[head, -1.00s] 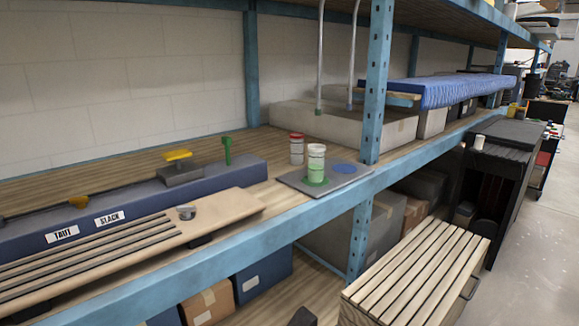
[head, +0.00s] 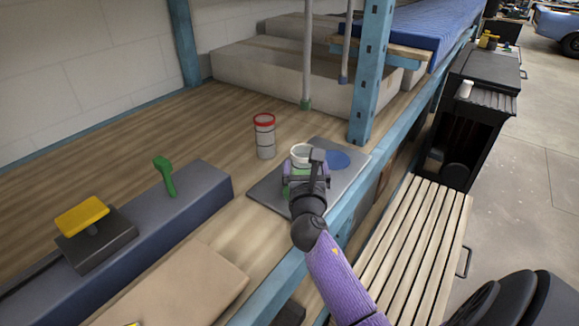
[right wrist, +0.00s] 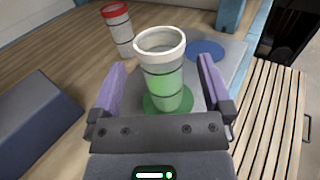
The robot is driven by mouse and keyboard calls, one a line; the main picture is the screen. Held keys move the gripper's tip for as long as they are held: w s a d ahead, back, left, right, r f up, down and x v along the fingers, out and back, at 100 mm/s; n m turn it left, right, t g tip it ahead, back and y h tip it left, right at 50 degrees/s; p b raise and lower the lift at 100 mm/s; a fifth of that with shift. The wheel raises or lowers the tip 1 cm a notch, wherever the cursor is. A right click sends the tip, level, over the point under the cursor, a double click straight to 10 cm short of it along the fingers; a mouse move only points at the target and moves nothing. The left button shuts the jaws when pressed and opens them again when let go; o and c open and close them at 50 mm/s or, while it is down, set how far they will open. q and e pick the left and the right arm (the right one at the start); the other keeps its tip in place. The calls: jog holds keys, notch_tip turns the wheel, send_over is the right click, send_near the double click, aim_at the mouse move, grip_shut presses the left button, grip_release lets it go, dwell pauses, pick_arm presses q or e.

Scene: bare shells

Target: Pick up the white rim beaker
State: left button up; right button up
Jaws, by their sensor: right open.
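The white rim beaker (right wrist: 163,72) stands upright on a green disc (right wrist: 168,103) on a grey mat (head: 265,192), with green contents showing through its wall. In the head view its white rim (head: 300,151) shows, while my right gripper (head: 306,172) hides most of its body. In the right wrist view my right gripper (right wrist: 161,82) is open, one purple finger to each side of the beaker, with gaps on both sides. My left gripper is not in view.
A red rim beaker (head: 264,136) stands behind and left of the white one. A blue disc (head: 338,160) lies on the mat's right. A blue shelf post (head: 371,70) rises close by. A green-handled fixture (head: 165,176) sits left on a dark blue beam.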

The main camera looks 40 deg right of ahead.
aim_at(304, 160)
jog(key=x, duration=0.2)
jog(key=b+x, duration=0.1)
jog(key=x, duration=0.1)
jog(key=f+b+x, duration=0.1)
jog(key=x, duration=0.1)
jog(key=shift+a, duration=0.1)
jog(key=shift+w+d+r, duration=0.1)
jog(key=shift+w+d, duration=0.1)
jog(key=shift+w, duration=0.1)
jog(key=shift+r, duration=0.1)
jog(key=c, duration=0.4)
grip_shut()
